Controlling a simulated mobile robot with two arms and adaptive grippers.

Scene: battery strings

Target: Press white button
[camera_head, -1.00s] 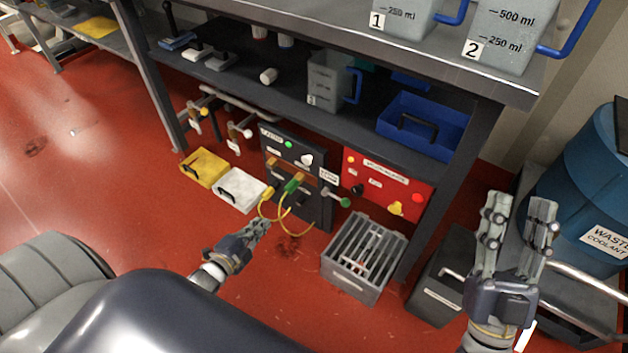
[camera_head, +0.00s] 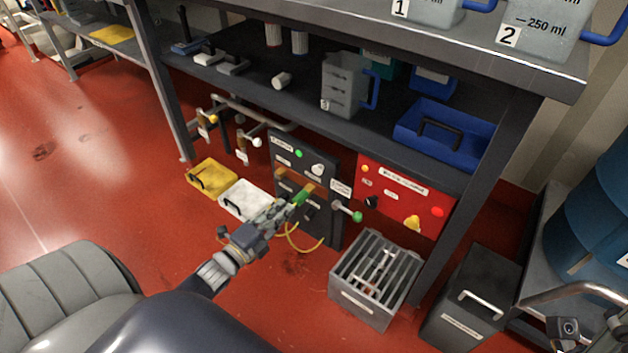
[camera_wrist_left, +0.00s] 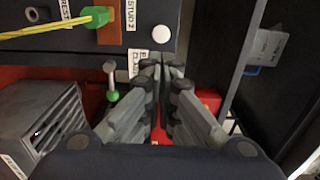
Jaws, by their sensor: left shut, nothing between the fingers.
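The white button (camera_head: 318,169) is a round knob on the upper right of the dark control panel (camera_head: 290,150). In the left wrist view the white button (camera_wrist_left: 161,34) shows on the dark panel face, just beyond the fingertips. My left gripper (camera_head: 285,204) is shut and empty, in front of the lower left of the panel by the cables. In the left wrist view its fingertips (camera_wrist_left: 163,72) lie together, below the button in the picture and apart from it. Only a small part of my right arm shows at the bottom right corner; its fingers are out of view.
A green plug (camera_head: 302,196) with yellow cables (camera_head: 290,235) is close to my left fingers. A green-tipped lever (camera_head: 350,212) juts out at right. A red panel (camera_head: 395,190), grey crate (camera_head: 372,305) and white tray (camera_head: 236,206) are nearby. The shelf overhangs the panels.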

